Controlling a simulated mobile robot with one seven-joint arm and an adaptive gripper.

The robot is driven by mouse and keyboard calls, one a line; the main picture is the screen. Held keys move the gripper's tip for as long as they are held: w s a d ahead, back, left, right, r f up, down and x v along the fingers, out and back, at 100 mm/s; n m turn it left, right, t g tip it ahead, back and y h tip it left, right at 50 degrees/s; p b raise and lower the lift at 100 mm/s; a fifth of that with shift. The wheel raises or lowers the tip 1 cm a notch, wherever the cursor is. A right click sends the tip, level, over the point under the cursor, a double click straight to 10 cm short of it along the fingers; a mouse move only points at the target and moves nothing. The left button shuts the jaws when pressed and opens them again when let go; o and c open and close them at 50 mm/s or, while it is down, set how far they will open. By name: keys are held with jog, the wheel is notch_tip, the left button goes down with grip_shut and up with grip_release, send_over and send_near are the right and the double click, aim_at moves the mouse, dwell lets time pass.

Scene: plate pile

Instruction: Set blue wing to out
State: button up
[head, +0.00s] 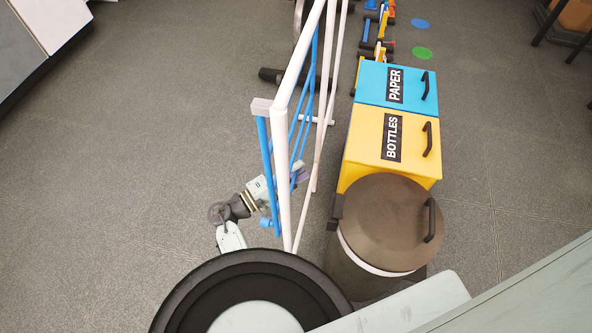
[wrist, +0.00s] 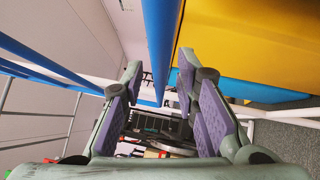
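A drying rack with a white frame (head: 284,170) stands upright in the middle of the head view. Its blue wing (head: 267,165) hangs steeply down close along the frame's left side, with a grey piece at its near top corner. My gripper (head: 301,176) is low at the rack, partly hidden behind its bars. In the wrist view, my gripper (wrist: 160,66) is open, its purple-padded fingers apart. A blue bar (wrist: 160,40) runs between the fingertips in that view; I cannot tell whether it touches either finger. More blue bars (wrist: 45,65) show at the left.
A blue PAPER bin (head: 372,82), a yellow BOTTLES bin (head: 367,138) and a round bin with a brown lid (head: 385,215) stand close along the rack's right. The floor (head: 140,170) left of the rack is mostly clear.

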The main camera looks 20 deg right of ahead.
grip_shut()
dwell(0.3)
dwell(0.6)
